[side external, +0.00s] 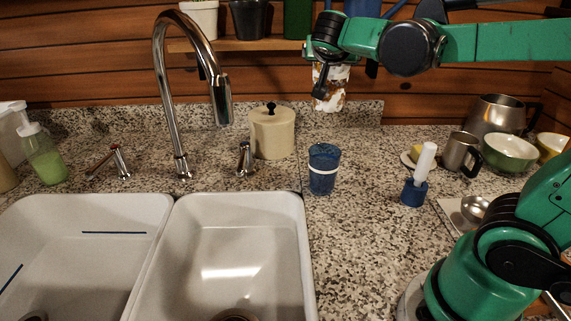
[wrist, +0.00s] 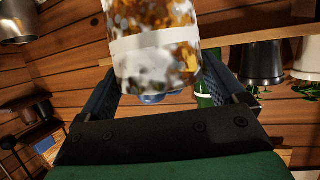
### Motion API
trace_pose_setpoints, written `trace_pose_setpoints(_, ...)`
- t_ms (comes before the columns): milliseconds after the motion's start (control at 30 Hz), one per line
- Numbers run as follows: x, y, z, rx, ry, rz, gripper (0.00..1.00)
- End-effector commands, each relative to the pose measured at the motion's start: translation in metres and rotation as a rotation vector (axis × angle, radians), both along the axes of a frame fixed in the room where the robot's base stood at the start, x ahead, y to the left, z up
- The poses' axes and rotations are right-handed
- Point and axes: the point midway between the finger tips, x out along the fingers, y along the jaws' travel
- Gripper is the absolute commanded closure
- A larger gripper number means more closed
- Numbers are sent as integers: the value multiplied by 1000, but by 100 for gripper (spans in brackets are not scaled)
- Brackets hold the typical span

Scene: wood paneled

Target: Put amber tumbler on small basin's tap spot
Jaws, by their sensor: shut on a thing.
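In the wrist view the tumbler (wrist: 155,50) sits between the two fingers of my gripper (wrist: 158,78). Two white basins are set in the counter, a left one (side external: 70,205) and a right one (side external: 240,203); the left is cut off by the picture edge. The chrome tap (side external: 171,110) stands behind where they meet.
A blue tumbler (side external: 323,170) stands on the counter below the held tumbler, by the right basin's back corner. A cream lidded canister (side external: 272,133) and a tap handle (side external: 245,160) stand left of it. A brush in a blue holder (side external: 414,192) stands right.

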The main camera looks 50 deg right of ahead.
Motion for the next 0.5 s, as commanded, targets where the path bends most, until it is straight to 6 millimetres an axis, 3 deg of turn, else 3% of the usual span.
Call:
trace_pose_setpoints(33,11,23,0,-1,-1,122,78)
trace_pose_setpoints(100,23,50,0,0,-1,268,78)
trace_pose_setpoints(200,32,82,2,-1,-1,429,78)
trace_pose_setpoints(500,42,144,10,-2,-1,724,78)
